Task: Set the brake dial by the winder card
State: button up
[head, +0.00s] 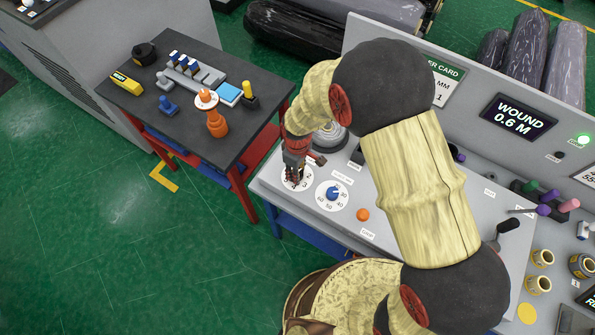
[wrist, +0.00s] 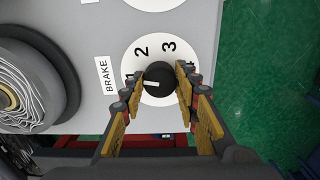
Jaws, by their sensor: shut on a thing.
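The brake dial (wrist: 145,54) has a white face with numbers 1 to 4 and a black knob (wrist: 158,82). A white mark on the knob points left in the wrist view, roughly toward the 1. My gripper (wrist: 160,79) is shut on the knob, one finger on each side. In the head view my gripper (head: 294,173) reaches down onto the brake dial (head: 304,185), covering much of it. The winder card (head: 443,86) stands on the back panel. My arm hides its left part; "ER CARD", "MM" and a "1" show.
A dial with a blue knob (head: 333,193) and an orange button (head: 362,215) sit close to the right. A round grey spindle (head: 330,136) stands just behind. A display (head: 517,116) reads "WOUND 0.6 M". A dark side table (head: 190,125) holds small tools.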

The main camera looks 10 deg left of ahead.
jog(key=shift+n, duration=1.1)
jog(key=o, duration=1.1)
jog(key=shift+o, duration=0.2)
notch_tip(320, 180, up, 12)
